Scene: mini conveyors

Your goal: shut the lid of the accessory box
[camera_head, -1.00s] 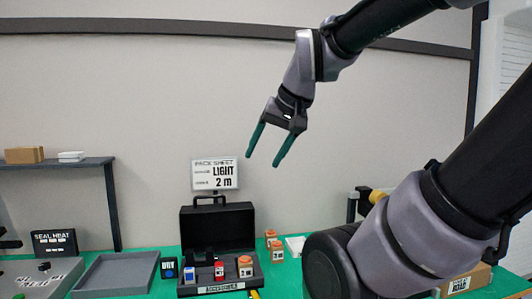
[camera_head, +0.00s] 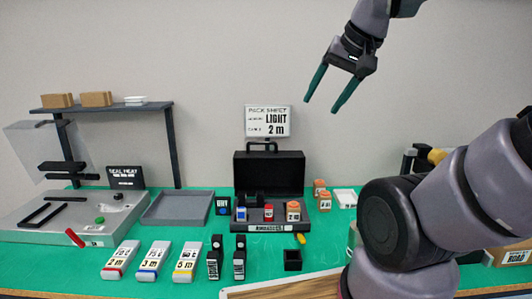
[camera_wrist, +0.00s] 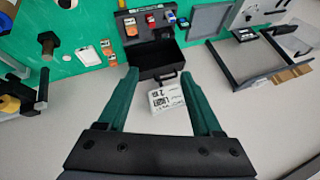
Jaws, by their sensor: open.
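The accessory box (camera_head: 307,228) is a black case on the green table in the head view. Its lid (camera_head: 269,173) stands upright at the back, with a handle on its top edge. A blue-and-white item (camera_head: 241,212), a red one (camera_head: 268,212) and an orange one (camera_head: 293,211) sit in the base. My gripper (camera_head: 324,107) is open and empty, high above and to the right of the box. In the wrist view, the lid (camera_wrist: 157,62) appears beyond my open fingers (camera_wrist: 162,92), apart from them.
A pack sheet sign (camera_head: 268,121) stands behind the lid. A grey tray (camera_head: 178,208) and a sealing machine (camera_head: 60,222) are to the left. Several labelled packs (camera_head: 153,258) and a small black holder (camera_head: 292,260) lie in front. Orange items (camera_head: 319,187) stand right of the box.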

